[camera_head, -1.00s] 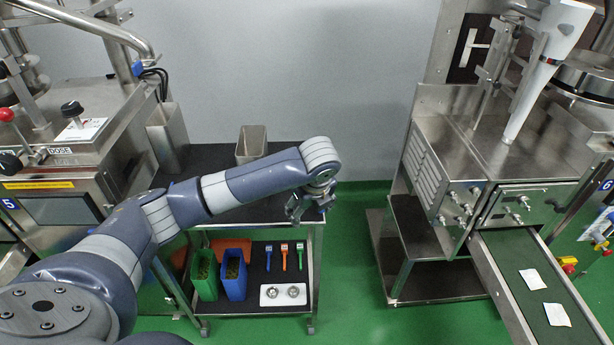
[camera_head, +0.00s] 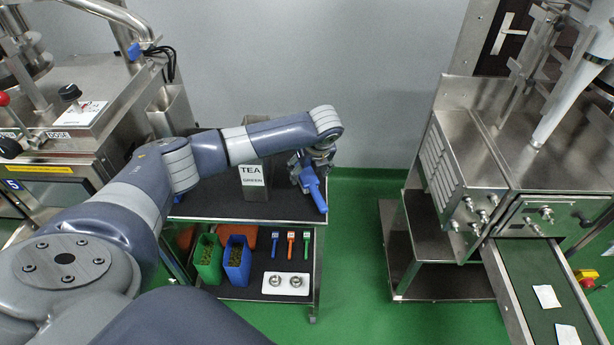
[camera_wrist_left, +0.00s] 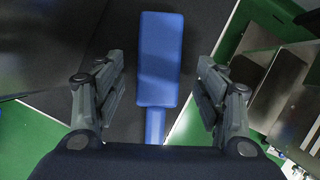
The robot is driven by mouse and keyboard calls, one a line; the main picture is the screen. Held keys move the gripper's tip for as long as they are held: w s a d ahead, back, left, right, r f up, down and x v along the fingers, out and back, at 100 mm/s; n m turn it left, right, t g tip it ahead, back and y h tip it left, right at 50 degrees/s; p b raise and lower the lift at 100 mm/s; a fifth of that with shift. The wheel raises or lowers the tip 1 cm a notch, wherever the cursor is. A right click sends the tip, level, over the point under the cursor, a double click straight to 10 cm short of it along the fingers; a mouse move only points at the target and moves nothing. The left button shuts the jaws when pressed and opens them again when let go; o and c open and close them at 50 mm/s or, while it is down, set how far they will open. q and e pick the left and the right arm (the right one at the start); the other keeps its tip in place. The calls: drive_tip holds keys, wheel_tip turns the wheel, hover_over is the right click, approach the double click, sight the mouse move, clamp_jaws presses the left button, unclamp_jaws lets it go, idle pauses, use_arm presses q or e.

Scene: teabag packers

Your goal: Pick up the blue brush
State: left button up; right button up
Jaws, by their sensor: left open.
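The blue brush (camera_head: 313,190) lies at the right end of the black top shelf, just below my left gripper (camera_head: 308,166) in the head view. In the left wrist view the brush (camera_wrist_left: 161,60) shows a wide blue block with a narrower handle running down toward my gripper. My left gripper (camera_wrist_left: 158,82) is open, with one finger on each side of the brush and a gap on both sides. The end of the handle is hidden by the gripper body. My right gripper is not in view.
A metal container labelled TEA GREEN (camera_head: 253,176) stands left of the brush on the cart top (camera_head: 225,207). The lower shelf holds green (camera_head: 208,262) and blue (camera_head: 238,264) bins and small coloured tools. A conveyor machine (camera_head: 470,185) stands to the right.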

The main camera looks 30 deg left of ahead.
sight(306, 174)
use_arm(q)
drive_tip(key=shift+x, duration=1.05)
drive_tip(key=shift+a+f, duration=0.3)
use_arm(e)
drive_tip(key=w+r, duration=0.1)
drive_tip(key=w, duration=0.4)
use_arm(q)
drive_tip(key=shift+w+f, duration=0.1)
drive_tip(key=shift+f, duration=0.05)
drive_tip(key=c, duration=1.2)
drive_tip(key=shift+c, duration=0.5)
drive_tip(key=shift+r, duration=0.55)
wheel_tip(306, 174, up, 3)
drive_tip(key=shift+w+f+b, duration=0.1)
drive_tip(key=shift+f+b, duration=0.1)
drive_tip(key=shift+b, duration=0.35)
drive_tip(key=s+d+r+b, duration=0.1)
drive_tip(key=s+d+b, duration=0.1)
drive_tip(key=s+d, duration=0.7)
drive_tip(key=s, duration=0.4)
drive_tip(key=shift+d+r, duration=0.15)
drive_tip(key=shift+r, duration=0.1)
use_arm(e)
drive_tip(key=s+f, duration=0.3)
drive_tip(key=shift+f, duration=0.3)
use_arm(q)
drive_tip(key=shift+s+d, duration=0.1)
drive_tip(key=shift+s, duration=0.1)
